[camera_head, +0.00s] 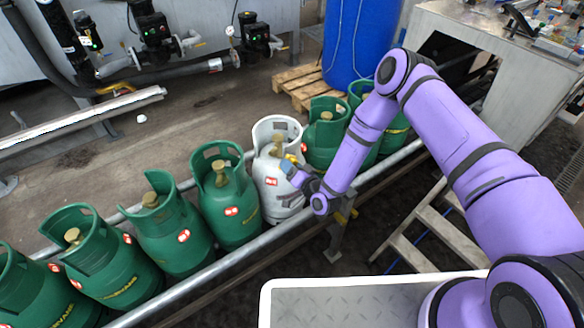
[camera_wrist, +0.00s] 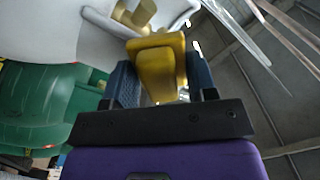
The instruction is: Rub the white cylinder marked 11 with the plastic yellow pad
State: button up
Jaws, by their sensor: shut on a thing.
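The white cylinder (camera_head: 268,186) stands upright in the row on the conveyor, between green cylinders. It has a red label on its side; I cannot read a number on it. My gripper (camera_head: 290,168) is at the right side of the white cylinder's upper part. In the wrist view, my gripper (camera_wrist: 160,85) is shut on the yellow pad (camera_wrist: 159,66), held between its two dark fingers. The white cylinder (camera_wrist: 45,32) fills the upper left there, with its brass valve (camera_wrist: 136,14) beyond the pad. The pad is close to the cylinder; I cannot tell if they touch.
Several green cylinders (camera_head: 228,208) stand close on both sides of the white one. A metal rail (camera_head: 210,268) runs along the front of the row. A blue drum (camera_head: 360,40) on a wooden pallet (camera_head: 298,84) stands behind. A ladder-like wooden frame (camera_head: 432,226) lies at the right.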

aim_at(299, 153)
jog(key=shift+w+a, duration=0.3)
jog(key=shift+w, duration=0.1)
jog(key=shift+w+d, duration=0.1)
jog(key=shift+w+d, duration=0.4)
jog(key=shift+d, duration=0.25)
jog(key=shift+w+d, duration=0.35)
jog(key=shift+d, duration=0.25)
jog(key=shift+w+d, duration=1)
jog(key=shift+d, duration=0.2)
jog(key=shift+s, duration=0.1)
jog(key=shift+s+a, duration=0.6)
jog(key=shift+a, duration=0.25)
jog(key=shift+s+a, duration=0.55)
jog(key=shift+a, duration=0.35)
jog(key=shift+s+a, duration=0.6)
jog(key=shift+a, duration=0.25)
jog(key=shift+d, duration=0.1)
